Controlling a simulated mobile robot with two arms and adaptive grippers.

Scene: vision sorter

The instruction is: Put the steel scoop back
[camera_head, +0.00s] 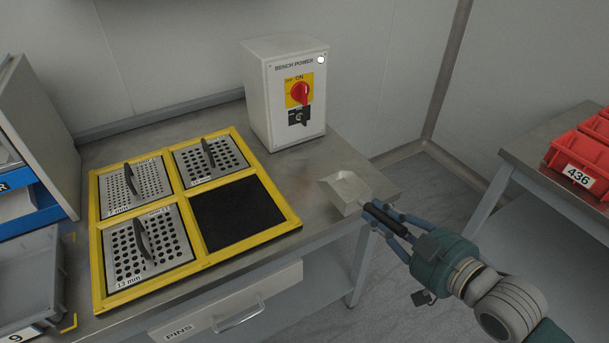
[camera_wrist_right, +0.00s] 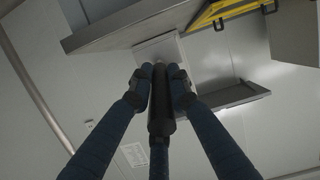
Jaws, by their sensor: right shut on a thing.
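The steel scoop (camera_head: 348,188) has a flat metal pan and a black handle. My right gripper (camera_head: 388,217) is shut on its handle, at the right front corner of the bench. The pan points left, over or near the bench corner; I cannot tell whether it touches the top. In the right wrist view the blue fingers (camera_wrist_right: 160,92) close around the black handle (camera_wrist_right: 160,115), with the pan (camera_wrist_right: 158,47) beyond them. My left gripper is not in view.
A yellow frame (camera_head: 291,223) on the bench holds several perforated plates and one black empty square (camera_head: 236,212). A bench power box (camera_head: 282,100) stands behind. A grey bin (camera_head: 28,280) is at left. Red bins (camera_head: 582,160) sit on another table at right.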

